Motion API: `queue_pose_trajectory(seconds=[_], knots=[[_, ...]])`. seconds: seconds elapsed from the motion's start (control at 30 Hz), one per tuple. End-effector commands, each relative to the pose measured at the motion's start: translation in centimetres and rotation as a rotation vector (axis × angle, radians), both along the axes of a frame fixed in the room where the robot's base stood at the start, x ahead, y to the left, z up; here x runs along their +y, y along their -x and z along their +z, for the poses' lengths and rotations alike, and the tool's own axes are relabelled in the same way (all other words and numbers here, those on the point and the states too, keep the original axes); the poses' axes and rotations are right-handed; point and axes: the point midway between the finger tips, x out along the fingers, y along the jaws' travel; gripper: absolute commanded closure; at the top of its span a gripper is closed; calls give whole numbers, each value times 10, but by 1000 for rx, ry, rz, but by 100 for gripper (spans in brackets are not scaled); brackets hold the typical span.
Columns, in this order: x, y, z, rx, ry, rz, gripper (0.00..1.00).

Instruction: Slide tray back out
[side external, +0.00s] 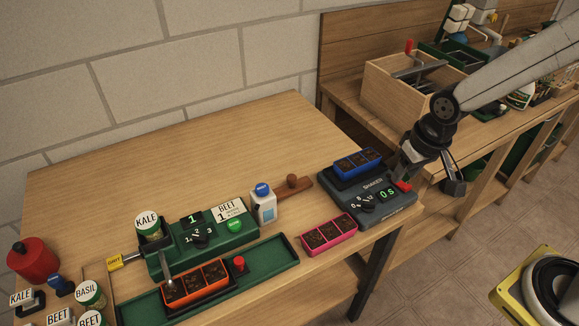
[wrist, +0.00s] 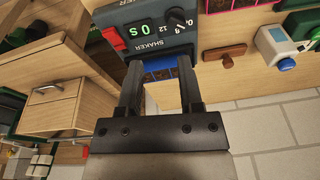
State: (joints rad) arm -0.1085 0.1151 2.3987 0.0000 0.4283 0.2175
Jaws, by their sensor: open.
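An orange tray (side external: 195,283) with dark soil cells sits in the green seeding station (side external: 272,260), under its spout. A pink tray (side external: 329,235) lies on the table right of the station. A blue tray (side external: 357,164) sits on the back part of the grey shaker (side external: 376,203), whose display reads 0 S. My gripper (side external: 432,172) is open and empty, right of the shaker. In the wrist view, the fingers (wrist: 160,85) are spread, with the blue tray (wrist: 161,72) partly hidden behind them; I cannot tell the distance.
A red canister (side external: 33,263) and labelled seed jars (side external: 90,294) are at left. A wooden box (side external: 392,88) sits on the back bench. The table's back middle is clear.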

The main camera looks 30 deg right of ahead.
Motion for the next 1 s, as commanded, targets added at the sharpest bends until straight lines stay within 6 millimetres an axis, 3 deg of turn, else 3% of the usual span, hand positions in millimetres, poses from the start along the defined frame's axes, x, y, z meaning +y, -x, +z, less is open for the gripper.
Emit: queue_pose_trajectory(seconds=[0.2,0.5,0.8,1.0], knots=[[62,-45,-2,51,-41,-127,53],[165,-81,-13,124,-67,-329,53],[277,-81,-33,178,-61,-531,53],[327,-68,-45,194,-49,-633,53]])
